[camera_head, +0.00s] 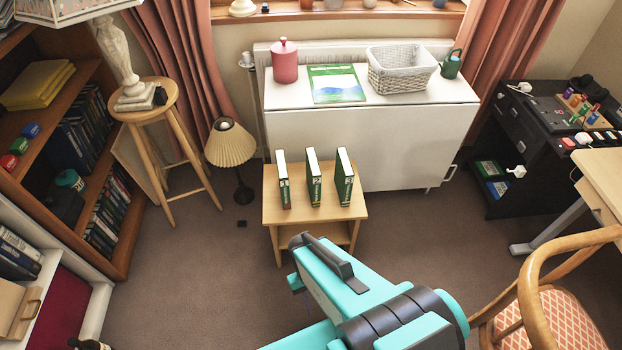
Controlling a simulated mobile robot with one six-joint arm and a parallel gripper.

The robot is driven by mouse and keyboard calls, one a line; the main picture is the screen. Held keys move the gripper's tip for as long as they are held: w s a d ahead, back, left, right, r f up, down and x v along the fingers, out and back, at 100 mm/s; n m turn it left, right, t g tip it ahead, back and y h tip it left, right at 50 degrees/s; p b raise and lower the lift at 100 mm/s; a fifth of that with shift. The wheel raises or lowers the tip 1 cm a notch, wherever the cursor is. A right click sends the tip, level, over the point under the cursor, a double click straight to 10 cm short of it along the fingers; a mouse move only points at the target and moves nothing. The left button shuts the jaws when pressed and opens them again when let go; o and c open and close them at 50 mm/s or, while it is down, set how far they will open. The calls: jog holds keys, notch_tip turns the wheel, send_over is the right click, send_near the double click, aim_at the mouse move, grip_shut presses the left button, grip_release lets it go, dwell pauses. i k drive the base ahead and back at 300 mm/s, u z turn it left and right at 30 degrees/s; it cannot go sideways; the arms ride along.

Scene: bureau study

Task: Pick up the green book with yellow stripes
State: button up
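Three green books with white page edges or tops stand upright and apart on a small wooden table (317,216). They are the left book (284,182), the middle book (314,180) and the right book (345,180). Small marks show on their spines. A yellowish patch seems to show low on the middle spine, but stripes are too small to tell for sure. My gripper (297,264), at the end of my turquoise and black arm, is in front of the table, nearer the camera than the books. Its fingers are mostly hidden, and no book is in it.
A white drop-leaf table (370,140) behind holds a pink canister (285,62), a green booklet (336,84) and a basket (402,70). A pleated lamp (230,145) and stool (145,100) stand left. A wooden chair (545,300) is right. Carpet (200,280) is clear front left.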

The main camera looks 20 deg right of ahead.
aim_at(313, 172)
jog(key=u, duration=0.05)
jog(key=k, duration=1.65)
jog(key=u, duration=1.2)
jog(key=i, duration=1)
jog(key=z, duration=0.1)
